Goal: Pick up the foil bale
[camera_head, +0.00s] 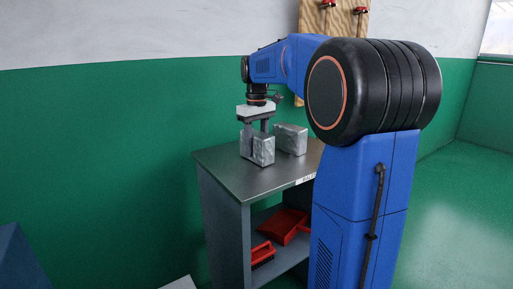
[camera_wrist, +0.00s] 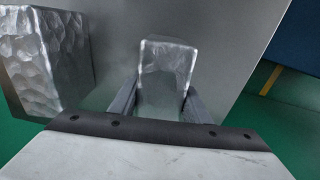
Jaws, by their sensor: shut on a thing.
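The foil bale (camera_head: 263,151) is a silvery, crinkled block at the left part of the grey table top (camera_head: 221,161). My gripper (camera_head: 256,132) points down over it, with its two dark fingers shut on the bale from opposite sides. In the wrist view the bale (camera_wrist: 165,75) stands between the fingers (camera_wrist: 162,102), and its lower part is hidden by the gripper's body. I cannot tell whether the bale touches the table or hangs just above it.
A second silvery block (camera_head: 291,138), dimpled, stands close by on the table; it also shows in the wrist view (camera_wrist: 38,62), at the left. Red items (camera_head: 283,226) lie on the shelf below. A green and white wall (camera_head: 110,150) rises behind the table.

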